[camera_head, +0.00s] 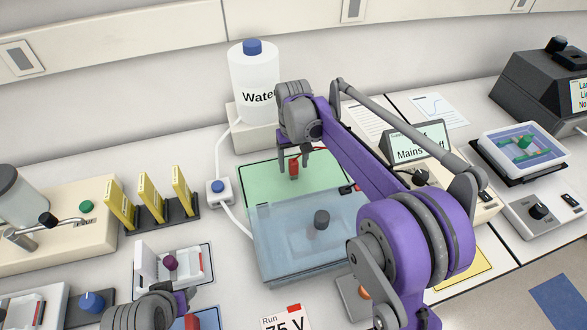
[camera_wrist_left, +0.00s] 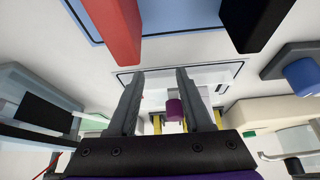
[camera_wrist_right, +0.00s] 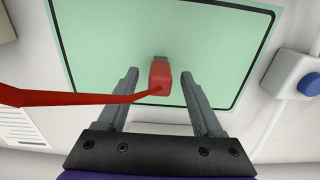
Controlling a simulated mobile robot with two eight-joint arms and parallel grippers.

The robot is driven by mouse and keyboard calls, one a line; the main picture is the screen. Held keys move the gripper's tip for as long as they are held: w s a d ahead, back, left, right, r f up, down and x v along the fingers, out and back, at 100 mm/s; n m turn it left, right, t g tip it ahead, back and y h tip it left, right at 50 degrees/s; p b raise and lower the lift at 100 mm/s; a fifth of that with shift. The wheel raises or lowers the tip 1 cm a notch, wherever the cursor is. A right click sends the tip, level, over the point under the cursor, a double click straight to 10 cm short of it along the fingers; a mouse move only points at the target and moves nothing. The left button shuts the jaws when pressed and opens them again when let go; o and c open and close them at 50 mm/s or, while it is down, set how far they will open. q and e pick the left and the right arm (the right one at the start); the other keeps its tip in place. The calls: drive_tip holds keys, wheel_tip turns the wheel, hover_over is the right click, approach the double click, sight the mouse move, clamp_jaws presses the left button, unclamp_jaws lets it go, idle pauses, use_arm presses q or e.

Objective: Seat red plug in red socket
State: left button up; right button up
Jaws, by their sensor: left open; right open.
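The red plug (camera_head: 294,168) is over the green mat (camera_head: 260,172) behind the clear tank, and its red cable runs off left in the right wrist view. My right gripper (camera_head: 298,157) is open, its fingers on either side of the red plug (camera_wrist_right: 160,82) with visible gaps. I cannot tell whether the plug rests on the mat. Small red and black parts (camera_head: 346,188) show at the tank's back right edge; I cannot tell whether either is the red socket. My left gripper (camera_wrist_left: 159,76) is open and empty, near the small white tray with the purple knob (camera_wrist_left: 174,108).
The clear blue tank (camera_head: 275,245) with a dark knob stands in front of the mat. A Water bottle (camera_head: 253,85) stands behind. Yellow combs (camera_head: 150,201) stand further left. My right arm hides part of the power supply (camera_head: 418,143).

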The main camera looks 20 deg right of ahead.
drive_tip(key=shift+f, duration=1.45)
clamp_jaws()
